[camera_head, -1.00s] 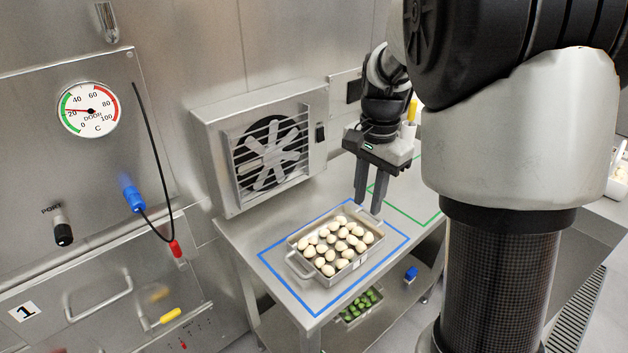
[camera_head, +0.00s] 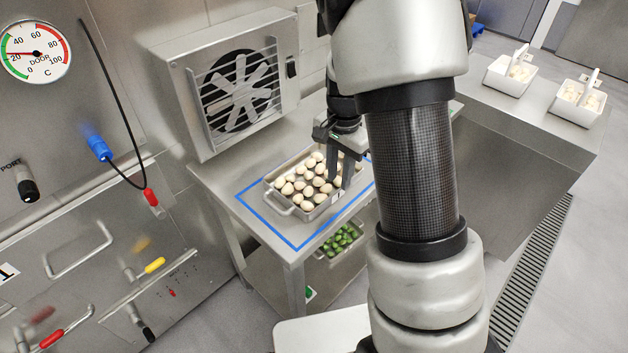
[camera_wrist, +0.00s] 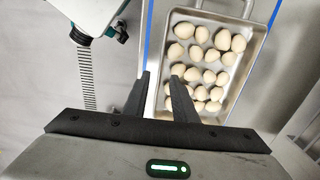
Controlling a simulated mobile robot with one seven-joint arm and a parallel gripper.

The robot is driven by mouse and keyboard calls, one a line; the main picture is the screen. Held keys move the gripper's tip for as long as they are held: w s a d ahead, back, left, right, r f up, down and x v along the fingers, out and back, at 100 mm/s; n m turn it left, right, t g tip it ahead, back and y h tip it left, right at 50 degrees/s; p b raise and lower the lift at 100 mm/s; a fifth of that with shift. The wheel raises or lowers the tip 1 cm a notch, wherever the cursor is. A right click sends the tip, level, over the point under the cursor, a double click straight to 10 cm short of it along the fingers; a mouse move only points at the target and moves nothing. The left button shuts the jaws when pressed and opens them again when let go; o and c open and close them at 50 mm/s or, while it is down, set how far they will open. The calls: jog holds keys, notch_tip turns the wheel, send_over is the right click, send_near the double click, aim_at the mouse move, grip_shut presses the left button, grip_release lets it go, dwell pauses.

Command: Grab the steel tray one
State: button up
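The steel tray (camera_head: 283,205) holds several rows of pale, rounded filled pasta (camera_head: 309,180). It stands on the steel table inside a blue outline, with a loop handle at its near-left end. My gripper (camera_head: 340,178) points down at the tray's right side. In the wrist view my gripper (camera_wrist: 160,80) has its two fingers apart with nothing between them, one over the tray's inside and one outside its long wall. Its height above the rim is unclear.
A fan unit (camera_head: 235,90) stands behind the tray. A lower shelf holds a tray of green pieces (camera_head: 341,240). White baskets (camera_head: 510,75) stand on a counter at the right. The blue tape outline (camera_head: 268,228) surrounds the tray.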

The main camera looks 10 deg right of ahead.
aim_at(339, 190)
notch_tip(339, 190, down, 4)
jog(key=shift+r, duration=0.1)
grip_shut()
dwell(1.5)
